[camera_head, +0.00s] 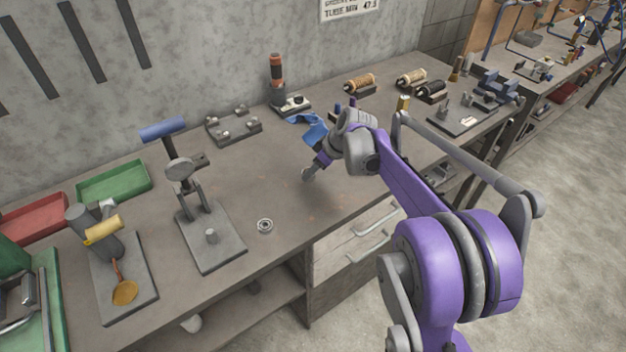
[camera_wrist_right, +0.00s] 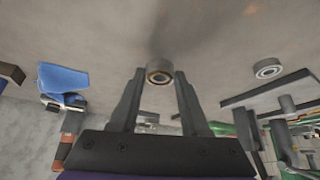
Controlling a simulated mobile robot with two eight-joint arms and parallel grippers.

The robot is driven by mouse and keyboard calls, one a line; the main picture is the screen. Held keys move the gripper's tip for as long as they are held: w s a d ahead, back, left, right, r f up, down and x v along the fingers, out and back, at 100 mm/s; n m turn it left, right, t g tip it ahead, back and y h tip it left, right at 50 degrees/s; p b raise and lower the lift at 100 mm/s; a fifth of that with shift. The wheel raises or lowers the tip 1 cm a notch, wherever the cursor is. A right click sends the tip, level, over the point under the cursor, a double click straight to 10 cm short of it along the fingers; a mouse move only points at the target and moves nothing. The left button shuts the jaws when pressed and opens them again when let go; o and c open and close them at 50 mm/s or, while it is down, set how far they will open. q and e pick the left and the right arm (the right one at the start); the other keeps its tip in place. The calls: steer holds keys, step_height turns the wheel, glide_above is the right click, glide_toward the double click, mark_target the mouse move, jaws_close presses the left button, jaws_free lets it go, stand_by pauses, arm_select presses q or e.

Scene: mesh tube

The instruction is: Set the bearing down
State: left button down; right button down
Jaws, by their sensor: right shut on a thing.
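My right gripper (camera_head: 308,172) reaches over the middle of the workbench (camera_head: 335,215) from the right. In the right wrist view its two fingers (camera_wrist_right: 160,78) are shut on a small ring-shaped bearing (camera_wrist_right: 160,66), held at the fingertips. In the head view the held bearing is tiny and partly covered by the fingers. It seems a little above the bench; the exact gap cannot be told. A second bearing (camera_head: 265,226) lies flat on the bench near the front edge, and also shows in the right wrist view (camera_wrist_right: 267,68). My left gripper is not in view.
A press-like tool on a grey plate (camera_head: 228,252) stands left of the loose bearing. A blue cloth (camera_head: 312,130) lies behind my right gripper. A fixture (camera_head: 233,126), spools (camera_head: 360,82) and a green tray (camera_head: 113,182) are farther back. The bench between gripper and loose bearing is clear.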

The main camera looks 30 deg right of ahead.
mark_target(313, 178)
steer(key=shift+f, duration=1.9)
steer(key=shift+f, duration=0.2)
steer(key=shift+c, duration=2)
jaws_free()
steer(key=shift+r, duration=0.15)
